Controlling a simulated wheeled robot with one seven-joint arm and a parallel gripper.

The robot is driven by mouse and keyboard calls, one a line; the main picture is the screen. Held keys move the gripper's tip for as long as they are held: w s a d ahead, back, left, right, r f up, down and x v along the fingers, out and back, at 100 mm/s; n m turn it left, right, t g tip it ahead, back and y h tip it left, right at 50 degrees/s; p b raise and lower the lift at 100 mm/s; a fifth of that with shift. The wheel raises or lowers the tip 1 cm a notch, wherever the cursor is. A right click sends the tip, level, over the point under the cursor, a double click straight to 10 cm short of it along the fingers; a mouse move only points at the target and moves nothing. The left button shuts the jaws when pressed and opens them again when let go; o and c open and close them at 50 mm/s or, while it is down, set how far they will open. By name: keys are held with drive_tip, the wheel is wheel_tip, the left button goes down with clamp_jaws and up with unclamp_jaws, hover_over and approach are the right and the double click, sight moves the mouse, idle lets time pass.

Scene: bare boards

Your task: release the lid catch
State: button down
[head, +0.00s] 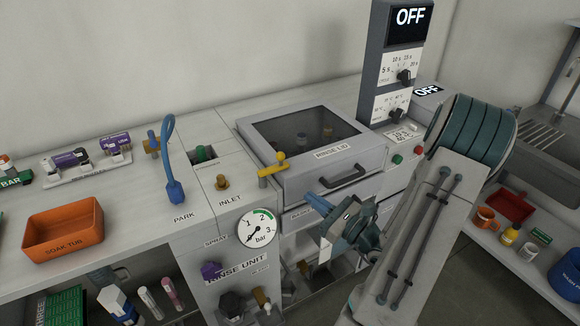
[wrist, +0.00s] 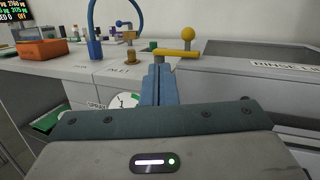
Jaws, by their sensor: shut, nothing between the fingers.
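The rinse lid (head: 290,155) lies closed on the rinse unit, with a dark window and a black front handle (head: 343,176). A yellow lever (head: 271,169) with a round knob, apparently the lid catch, sits at the lid's front left corner. The fingers also show in the wrist view (wrist: 157,72), hiding part of the lever's surroundings.
A pressure gauge (head: 257,228) is on the front panel left of my gripper. The inlet knob (head: 222,183) and a blue spray hose (head: 173,185) stand further left. An orange soak tub (head: 64,228) is on the left bench. A control column (head: 397,75) stands behind right.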

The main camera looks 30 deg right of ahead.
sight(291, 177)
drive_tip(key=d+h, duration=0.1)
drive_tip(key=d+m+h, duration=0.1)
drive_tip(key=d+f+m+t, duration=0.1)
drive_tip(key=shift+s+d+h, duration=0.1)
drive_tip(key=shift+s+h, duration=0.15)
drive_tip(key=shift+h, duration=0.15)
drive_tip(key=p+x, duration=0.1)
drive_tip(key=x, duration=0.6)
drive_tip(key=p+x, duration=0.2)
drive_tip(key=x, duration=0.5)
drive_tip(key=shift+r, duration=0.2)
